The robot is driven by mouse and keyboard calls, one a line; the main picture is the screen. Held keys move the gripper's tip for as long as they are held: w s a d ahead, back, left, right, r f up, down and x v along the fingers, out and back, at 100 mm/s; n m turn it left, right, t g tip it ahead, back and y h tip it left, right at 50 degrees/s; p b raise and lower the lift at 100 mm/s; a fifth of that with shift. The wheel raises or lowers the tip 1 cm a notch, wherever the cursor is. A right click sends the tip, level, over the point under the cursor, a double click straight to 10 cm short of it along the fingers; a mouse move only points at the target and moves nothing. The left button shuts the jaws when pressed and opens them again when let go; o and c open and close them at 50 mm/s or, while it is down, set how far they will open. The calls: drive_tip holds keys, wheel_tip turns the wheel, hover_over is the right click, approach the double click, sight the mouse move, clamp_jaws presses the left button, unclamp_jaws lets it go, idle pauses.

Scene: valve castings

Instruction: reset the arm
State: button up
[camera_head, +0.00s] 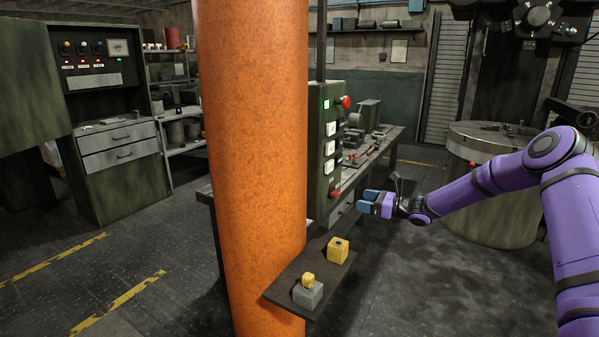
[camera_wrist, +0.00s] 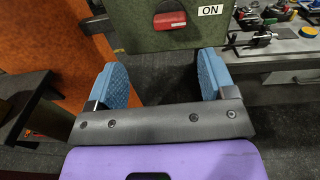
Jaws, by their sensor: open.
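My purple arm reaches in from the right in the head view. My gripper (camera_head: 376,203) is out in front of the green control box (camera_head: 325,150), near its lower end. In the wrist view my gripper (camera_wrist: 161,84) is open, its two blue fingers spread apart with nothing between them. The red switch (camera_wrist: 169,20) on the box, beside a label reading ON, lies beyond the gap between the fingers. The gripper appears apart from the box.
An orange column (camera_head: 252,170) stands left of the box. A dark shelf (camera_head: 300,268) below holds a yellow block (camera_head: 338,251) and a grey block (camera_head: 307,295) with a small yellow piece on top. A workbench (camera_head: 398,133) with tools stands behind. Open floor lies left.

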drive_tip(key=s+a+r+n+g+h, duration=0.3)
drive_tip(key=s+a+r+n+g, duration=0.15)
drive_tip(key=s+r+n, duration=0.5)
drive_tip(key=s+a+r+n+g+h, duration=0.5)
drive_tip(key=s+r, duration=0.5)
drive_tip(key=s, duration=0.4)
drive_tip(key=s+d+r+n+t+h, duration=0.1)
drive_tip(key=s+d+r+n+h, duration=0.1)
drive_tip(key=s, duration=0.8)
drive_tip(key=s+d+r+n+t+h, duration=0.2)
drive_tip(key=s+d+r+n, duration=0.1)
drive_tip(key=s, duration=0.8)
drive_tip(key=s+d+r+n+t+h, duration=0.2)
drive_tip(key=s+d+r+n, duration=0.1)
drive_tip(key=s, duration=0.8)
drive_tip(key=shift+d+n+h, duration=0.3)
drive_tip(key=shift+d+n, duration=0.2)
drive_tip(key=shift+n, duration=0.45)
